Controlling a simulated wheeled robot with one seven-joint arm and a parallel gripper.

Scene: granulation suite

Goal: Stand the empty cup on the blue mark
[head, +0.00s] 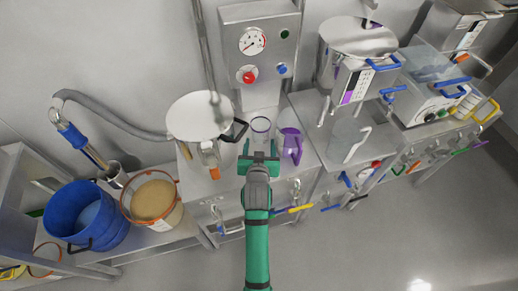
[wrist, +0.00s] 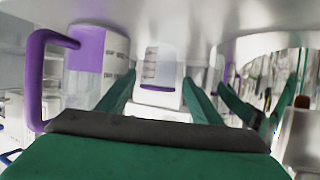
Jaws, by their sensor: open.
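A small clear cup (head: 261,124) with a dark bluish rim stands upright on the steel bench, and no contents show in it. In the wrist view the clear cup (wrist: 158,66), with graduation lines, shows between and beyond my two green fingers. My gripper (head: 259,157) is open and empty, on the near side of the cup, with its fingers pointing towards it. The fingers also show in the wrist view (wrist: 158,95), spread apart. I cannot make out the blue mark in either view.
A purple-handled jug (head: 290,145) stands close to the right of my gripper; it also shows in the wrist view (wrist: 88,65). A white-lidded vessel (head: 200,116) with a black handle stands close left. A clear jug (head: 347,140) stands further right. A gauge panel (head: 258,50) rises behind.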

